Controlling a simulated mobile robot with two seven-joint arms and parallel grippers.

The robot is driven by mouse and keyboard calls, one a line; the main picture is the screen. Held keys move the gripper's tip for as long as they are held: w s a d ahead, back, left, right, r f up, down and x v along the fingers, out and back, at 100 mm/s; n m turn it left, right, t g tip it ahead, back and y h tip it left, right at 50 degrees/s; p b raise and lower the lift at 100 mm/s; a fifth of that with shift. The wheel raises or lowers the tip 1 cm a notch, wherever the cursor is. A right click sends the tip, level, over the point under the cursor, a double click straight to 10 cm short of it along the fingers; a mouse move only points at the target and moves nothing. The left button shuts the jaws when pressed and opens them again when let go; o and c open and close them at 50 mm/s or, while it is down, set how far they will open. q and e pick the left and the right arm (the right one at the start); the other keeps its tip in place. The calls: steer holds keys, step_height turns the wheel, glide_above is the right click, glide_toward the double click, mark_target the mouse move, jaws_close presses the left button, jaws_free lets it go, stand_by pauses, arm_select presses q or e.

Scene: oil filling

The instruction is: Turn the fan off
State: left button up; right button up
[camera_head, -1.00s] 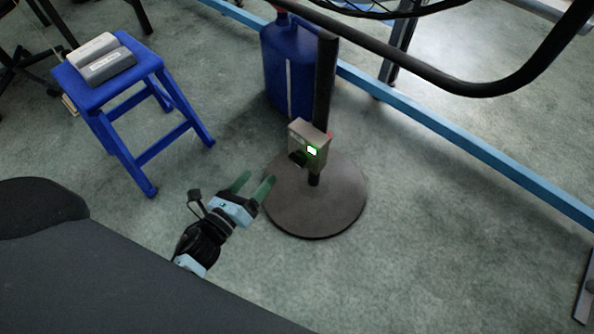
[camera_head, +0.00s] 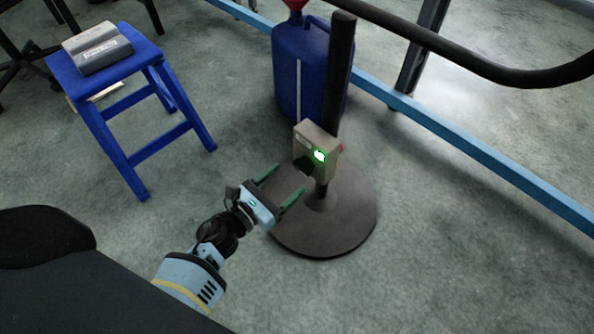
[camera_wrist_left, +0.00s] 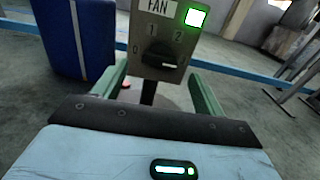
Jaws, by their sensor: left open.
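The fan's control box (camera_head: 318,150) is a grey-beige box on a dark pole above a round dark base (camera_head: 340,225). It has a lit green-white light. In the left wrist view the box (camera_wrist_left: 142,33) reads "FAN", with marks 0, 1 and 2 around a black knob (camera_wrist_left: 160,55). The knob's exact setting is hard to read. My left gripper (camera_head: 285,182) is open, its green fingers pointing at the box from the lower left, apart from it. In the wrist view the fingers lie either side of and below the knob. My right gripper is not in view.
A blue stool (camera_head: 85,88) with a grey box (camera_head: 97,48) on it stands at the left. A blue jerrycan (camera_head: 287,75) with a red funnel stands behind the pole. A light blue floor rail (camera_head: 450,132) runs behind. Floor at the right is clear.

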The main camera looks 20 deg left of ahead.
mark_target(299, 170)
arm_select(q)
steer(key=shift+b+x, duration=0.6)
steer(key=shift+x, duration=1.75)
steer(key=c, duration=1)
